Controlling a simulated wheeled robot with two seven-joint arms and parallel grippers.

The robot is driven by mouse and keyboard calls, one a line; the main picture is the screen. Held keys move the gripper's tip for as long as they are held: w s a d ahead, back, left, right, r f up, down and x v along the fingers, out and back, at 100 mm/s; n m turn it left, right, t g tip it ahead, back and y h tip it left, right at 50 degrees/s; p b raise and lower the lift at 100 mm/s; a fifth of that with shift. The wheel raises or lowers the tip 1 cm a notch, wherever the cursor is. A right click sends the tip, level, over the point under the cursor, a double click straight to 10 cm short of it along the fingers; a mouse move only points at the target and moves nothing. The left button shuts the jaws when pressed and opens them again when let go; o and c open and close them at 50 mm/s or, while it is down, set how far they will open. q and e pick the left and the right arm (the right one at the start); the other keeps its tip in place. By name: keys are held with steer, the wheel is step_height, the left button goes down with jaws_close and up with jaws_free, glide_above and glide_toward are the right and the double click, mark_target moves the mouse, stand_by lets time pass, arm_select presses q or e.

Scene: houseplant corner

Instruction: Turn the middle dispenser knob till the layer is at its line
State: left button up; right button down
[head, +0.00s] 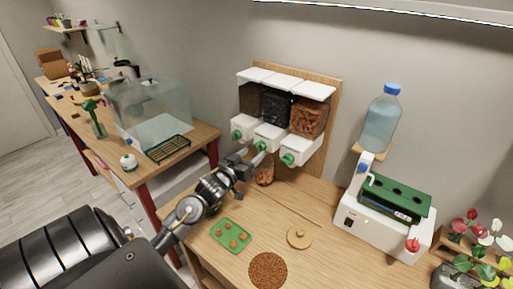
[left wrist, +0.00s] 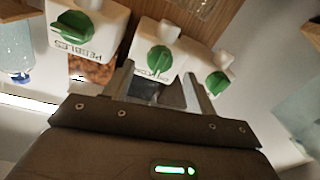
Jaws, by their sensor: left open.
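A three-part wall dispenser has white outlet boxes with green knobs. The middle knob (head: 260,146) shows in the head view and also in the left wrist view (left wrist: 158,59). Its hopper (head: 276,108) holds dark material. My left gripper (head: 250,163) is open and empty just in front of the middle outlet; in the left wrist view its fingers (left wrist: 160,72) point at that knob, which lies just beyond the tips. A glass jar (head: 264,174) with brown contents stands below, partly hidden by the gripper. Its layer and line are too small to tell. My right gripper is out of view.
The left knob (head: 237,134) and right knob (head: 288,159) are close on either side. On the bench are a green tray (head: 231,246), a cork lid (head: 299,237) and a brown round mat (head: 268,270). A white machine (head: 375,226) with a water bottle (head: 381,122) stands right.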

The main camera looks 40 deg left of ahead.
mark_target(257, 149)
arm_select(q)
steer(key=shift+w+a+r, duration=0.15)
steer(key=shift+w, duration=1.05)
steer(key=shift+w+p, duration=0.3)
steer(key=shift+w, duration=0.25)
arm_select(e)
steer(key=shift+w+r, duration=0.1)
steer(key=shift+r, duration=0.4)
arm_select(q)
steer(key=c, duration=1)
